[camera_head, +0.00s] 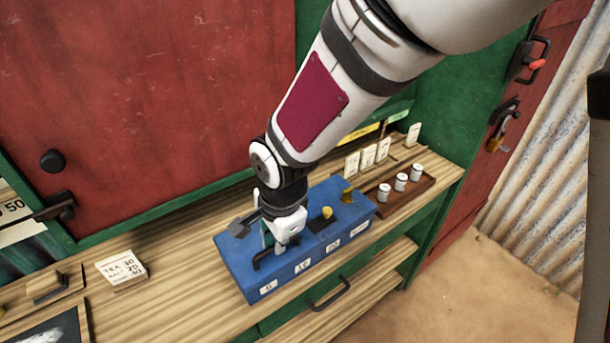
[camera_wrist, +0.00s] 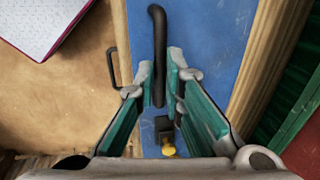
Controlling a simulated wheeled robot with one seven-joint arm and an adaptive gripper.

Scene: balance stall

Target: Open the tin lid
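A blue tin (camera_head: 240,262) with number labels along its front stands on the wooden counter, and its blue top also fills the middle of the wrist view (camera_wrist: 205,35). A black bar handle (camera_head: 262,260) is near the left end of the tin. In the wrist view the handle (camera_wrist: 157,45) runs lengthwise between my fingers. My gripper (camera_head: 278,240) points down over this end of the tin. In the wrist view my gripper (camera_wrist: 157,85) is open, with a green-padded finger on each side of the handle and gaps beside it. The lid looks closed.
A yellow knob (camera_head: 327,213) and a brass piece (camera_head: 347,196) are on the tin's right part. A brown tray (camera_head: 424,184) with white-topped jars stands to the right. A price card (camera_head: 121,268) lies to the left. A drawer handle (camera_head: 329,294) juts out below the counter.

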